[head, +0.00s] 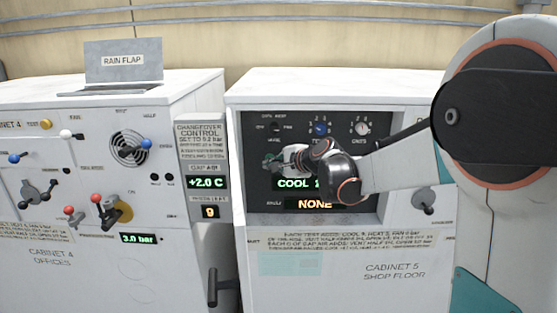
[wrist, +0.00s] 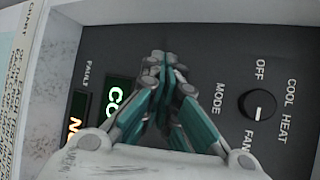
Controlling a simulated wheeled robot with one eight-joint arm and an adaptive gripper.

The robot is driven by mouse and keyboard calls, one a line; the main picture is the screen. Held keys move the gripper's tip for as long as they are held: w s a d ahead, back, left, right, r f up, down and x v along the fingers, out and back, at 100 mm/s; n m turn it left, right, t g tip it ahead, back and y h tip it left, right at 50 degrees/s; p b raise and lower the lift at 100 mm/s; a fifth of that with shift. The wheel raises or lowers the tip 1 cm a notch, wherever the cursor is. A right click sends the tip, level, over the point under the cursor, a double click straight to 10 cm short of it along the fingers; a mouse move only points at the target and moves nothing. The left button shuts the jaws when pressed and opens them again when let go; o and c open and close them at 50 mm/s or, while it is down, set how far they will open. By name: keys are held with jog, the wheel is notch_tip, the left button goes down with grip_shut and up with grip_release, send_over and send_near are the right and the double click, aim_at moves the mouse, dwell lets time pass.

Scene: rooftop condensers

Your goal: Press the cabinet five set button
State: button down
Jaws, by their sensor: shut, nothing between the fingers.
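Cabinet five (head: 395,245) is the white cabinet at right in the head view, labelled "CABINET 5 SHOP FLOOR". Its dark recessed control panel (head: 258,150) carries a green display (head: 293,184) reading "COOL" and more, partly covered by my arm, and an orange display (head: 315,204) reading "NONE". My gripper (head: 272,164) is shut and empty, in front of the panel's left part. In the wrist view its fingertips (wrist: 163,60) are together over the panel, between the green display and the mode knob (wrist: 258,105). I see no set button; my gripper and arm cover part of the panel. Contact cannot be told.
A blue knob (head: 320,129) and a white knob (head: 361,128) sit above my gripper. The recess has raised side walls. Cabinet four (head: 60,250) stands left, with a changeover control panel (head: 201,150) between and a black handle (head: 222,287) below.

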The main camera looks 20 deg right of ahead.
jog(key=shift+w, duration=0.15)
jog(key=shift+w+a, duration=0.6)
jog(key=shift+w, duration=0.35)
jog(key=shift+w+d+b, duration=0.2)
jog(key=shift+w+b, duration=0.2)
jog(key=shift+w, duration=0.2)
dwell(0.6)
jog(key=shift+s+a, duration=0.1)
jog(key=shift+s, duration=0.05)
jog(key=shift+s+a, duration=0.25)
jog(key=shift+s, duration=0.65)
jog(key=shift+a, duration=0.1)
jog(key=s, duration=0.2)
jog(key=s+a, duration=0.1)
jog(key=s, duration=0.1)
jog(key=shift+s+a, duration=0.2)
jog(key=shift+s, duration=0.15)
